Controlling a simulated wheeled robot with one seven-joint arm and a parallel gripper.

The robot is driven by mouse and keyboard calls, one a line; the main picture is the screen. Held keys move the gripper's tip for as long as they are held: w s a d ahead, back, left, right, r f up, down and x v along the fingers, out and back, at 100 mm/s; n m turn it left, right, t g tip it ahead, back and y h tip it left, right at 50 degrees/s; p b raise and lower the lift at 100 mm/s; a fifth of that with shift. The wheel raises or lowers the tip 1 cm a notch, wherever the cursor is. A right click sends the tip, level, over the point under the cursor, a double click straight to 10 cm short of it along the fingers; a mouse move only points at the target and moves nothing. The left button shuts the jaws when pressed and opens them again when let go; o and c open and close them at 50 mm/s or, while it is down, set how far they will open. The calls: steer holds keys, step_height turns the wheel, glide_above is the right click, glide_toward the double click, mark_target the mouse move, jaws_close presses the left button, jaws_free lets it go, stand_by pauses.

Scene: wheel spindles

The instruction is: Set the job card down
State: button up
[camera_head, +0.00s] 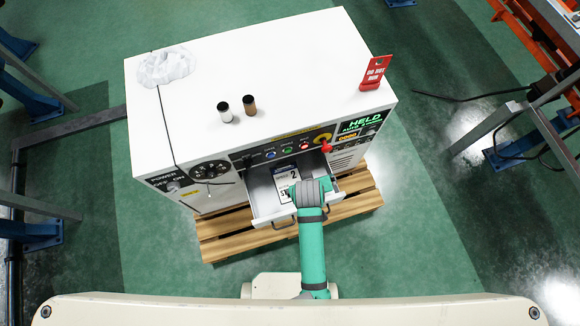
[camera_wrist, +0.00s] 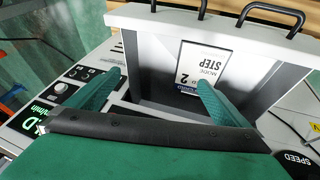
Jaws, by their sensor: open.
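The job card (camera_head: 284,180), white with a large 2, is inside the open drawer (camera_head: 262,192) at the front of the white cabinet. In the wrist view the card (camera_wrist: 203,64) reads MODE STEP and appears to lie flat against the drawer's inside. My gripper (camera_wrist: 160,80) is open over the drawer, its two green fingers apart with nothing between them. The right finger overlaps the card's lower edge in this view; I cannot tell whether it touches. In the head view my wrist hides the fingers and part of the card.
The cabinet top (camera_head: 310,70) carries a white jar (camera_head: 224,112), a brown jar (camera_head: 249,105), a crumpled cloth (camera_head: 166,66) and a red DO NOT RUN sign (camera_head: 375,72). The front panel has buttons, a dial and a HELD display (camera_head: 366,122). A wooden pallet (camera_head: 225,238) lies below.

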steer(key=s+t, duration=0.1)
steer(key=s, duration=0.1)
steer(key=s+r+t, duration=0.1)
steer(key=s, duration=0.1)
steer(key=s+t, duration=0.1)
steer(key=s, duration=0.1)
steer(key=shift+d+r, duration=0.4)
steer(key=s+a+r+m+t, duration=0.1)
steer(key=s+a+r+t, duration=0.1)
steer(key=s+r, duration=0.2)
steer(key=s+a+r+m+t+y, duration=0.1)
steer(key=s+a+r+t, duration=0.2)
steer(key=r, duration=0.7)
steer(key=s+a+r+m+t, duration=0.1)
steer(key=s+a+r+t, duration=0.1)
steer(key=s+r, duration=0.5)
steer(key=shift+a+r+t, duration=0.25)
steer(key=shift+a+t, duration=0.15)
steer(key=shift+a, duration=0.35)
